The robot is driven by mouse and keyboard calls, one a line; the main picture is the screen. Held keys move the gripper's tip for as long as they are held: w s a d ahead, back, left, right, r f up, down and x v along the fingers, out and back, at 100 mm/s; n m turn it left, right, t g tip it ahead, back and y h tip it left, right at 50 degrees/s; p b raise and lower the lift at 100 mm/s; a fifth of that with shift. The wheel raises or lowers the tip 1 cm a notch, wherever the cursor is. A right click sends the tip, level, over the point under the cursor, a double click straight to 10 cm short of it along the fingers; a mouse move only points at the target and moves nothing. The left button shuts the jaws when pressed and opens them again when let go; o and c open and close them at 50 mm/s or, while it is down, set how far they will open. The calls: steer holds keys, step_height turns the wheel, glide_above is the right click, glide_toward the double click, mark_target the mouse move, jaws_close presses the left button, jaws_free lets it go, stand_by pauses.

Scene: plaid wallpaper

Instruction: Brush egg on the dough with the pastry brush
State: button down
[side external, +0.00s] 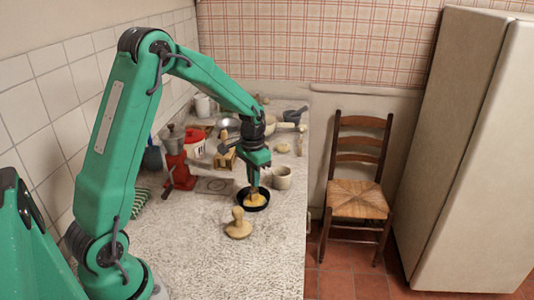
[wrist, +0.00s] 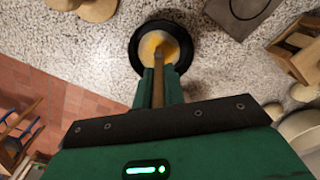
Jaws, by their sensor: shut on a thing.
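My gripper (side external: 254,181) points down over a small black bowl (side external: 266,204) on the speckled counter. In the wrist view my gripper (wrist: 159,88) is shut on the brown handle of the pastry brush (wrist: 158,82). The brush's far end reaches down into the black bowl (wrist: 136,49), which holds yellow egg (wrist: 152,42). The bristles are hard to make out against the egg. A tan, knobbed round piece (side external: 238,228) sits in front of the bowl; I cannot tell whether it is the dough. A pale flat round (side external: 284,148) lies farther back and may be dough.
A cream mug (side external: 282,177) stands close behind the bowl on the right. A red grinder (side external: 179,170), a dark-framed plate (side external: 214,185) and a red-and-white canister (side external: 195,143) stand to the left. Several dishes crowd the back. A chair (side external: 357,198) stands beyond the right edge.

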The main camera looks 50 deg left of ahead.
steer(key=shift+a, duration=0.65)
steer(key=shift+d, duration=0.15)
steer(key=shift+d, duration=1.2)
steer(key=shift+a, duration=0.1)
steer(key=shift+a, duration=1.2)
